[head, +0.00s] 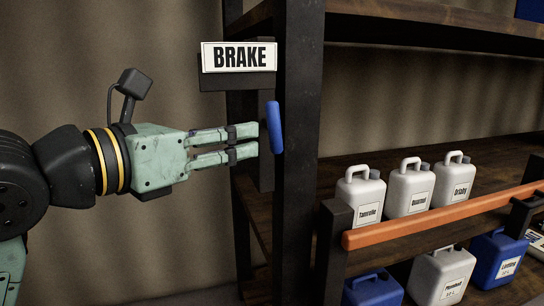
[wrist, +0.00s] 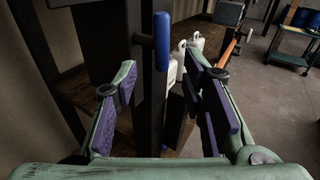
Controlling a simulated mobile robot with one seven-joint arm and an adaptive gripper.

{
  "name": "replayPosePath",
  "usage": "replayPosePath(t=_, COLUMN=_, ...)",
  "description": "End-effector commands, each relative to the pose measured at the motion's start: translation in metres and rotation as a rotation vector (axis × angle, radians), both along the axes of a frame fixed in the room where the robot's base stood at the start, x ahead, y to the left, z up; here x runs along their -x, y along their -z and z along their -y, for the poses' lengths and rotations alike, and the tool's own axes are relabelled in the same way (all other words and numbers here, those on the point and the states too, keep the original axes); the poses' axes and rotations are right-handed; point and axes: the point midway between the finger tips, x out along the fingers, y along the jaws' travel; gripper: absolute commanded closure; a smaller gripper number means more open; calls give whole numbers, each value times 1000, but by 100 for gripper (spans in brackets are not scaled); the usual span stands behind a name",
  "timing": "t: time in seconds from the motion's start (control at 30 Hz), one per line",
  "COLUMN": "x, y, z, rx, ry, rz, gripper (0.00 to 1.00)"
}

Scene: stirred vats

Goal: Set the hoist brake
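The brake lever is a blue handle (head: 275,127) on the dark post below a white sign reading BRAKE (head: 240,57). In the wrist view the blue handle (wrist: 163,42) stands upright beyond my fingers, on a short dark stem. My gripper (head: 258,142) is just left of the handle in the head view, level with its lower half. In the wrist view my gripper (wrist: 165,85) has its two purple-padded fingers spread wide with nothing between them. Whether a fingertip touches the handle cannot be told.
The dark post (head: 299,150) carries wooden shelves to the right. White jugs (head: 408,188) stand behind an orange rail (head: 440,217), with blue jugs (head: 372,289) and a white one below. A green cart (wrist: 292,50) stands far off at right in the wrist view.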

Motion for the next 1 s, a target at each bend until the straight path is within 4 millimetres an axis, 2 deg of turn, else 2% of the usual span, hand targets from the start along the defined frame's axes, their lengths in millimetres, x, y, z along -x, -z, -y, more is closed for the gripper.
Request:
replayPosePath(t=0.03, x=5, y=5, z=-2, rx=35, ry=-15, rz=23, gripper=62)
replayPosePath(t=0.17, x=7, y=2, z=-1, rx=76, ry=-32, rz=48, gripper=62)
replayPosePath(t=0.27, x=-1, y=0, z=6, rx=78, ry=-32, rz=47, gripper=62)
replayPosePath(t=0.7, x=-62, y=-1, z=54, rx=75, ry=-30, rz=46, gripper=62)
replayPosePath(t=1.0, x=-75, y=1, z=64, rx=75, ry=-32, rz=45, gripper=62)
